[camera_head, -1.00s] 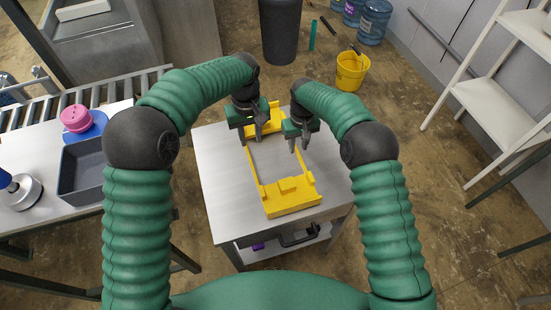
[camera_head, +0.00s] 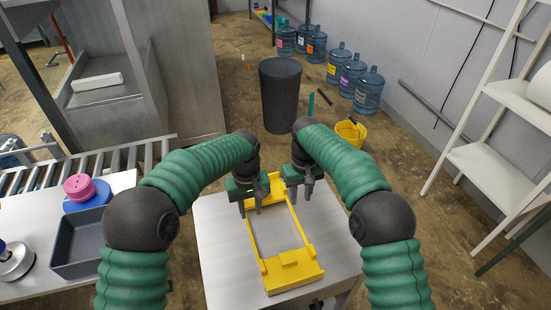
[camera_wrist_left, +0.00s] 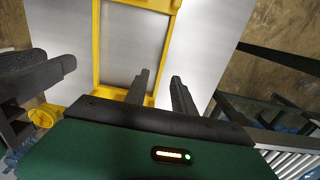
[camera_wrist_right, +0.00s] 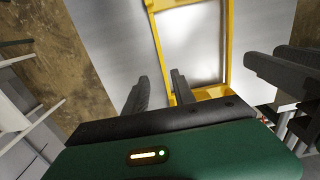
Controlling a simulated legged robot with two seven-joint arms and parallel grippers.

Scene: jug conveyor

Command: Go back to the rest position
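My left gripper (camera_head: 250,209) is above the left side of the yellow frame (camera_head: 292,275) on the white table. Its fingers are apart with nothing between them; they also show in the left wrist view (camera_wrist_left: 160,92). My right gripper (camera_head: 301,196) is above the frame's far right part. Its fingers are apart and empty too, as the right wrist view shows (camera_wrist_right: 158,95). The two grippers are side by side with a gap between them. The inside of the frame is bare tabletop.
The white table (camera_head: 215,245) holds only the frame. At left, a side table carries a grey bin (camera_head: 76,248) and a pink item (camera_head: 78,187) on a blue one, beside a roller conveyor (camera_head: 95,165). Behind are a dark trash can (camera_head: 280,95), a yellow bucket (camera_head: 350,133) and water jugs (camera_head: 368,90).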

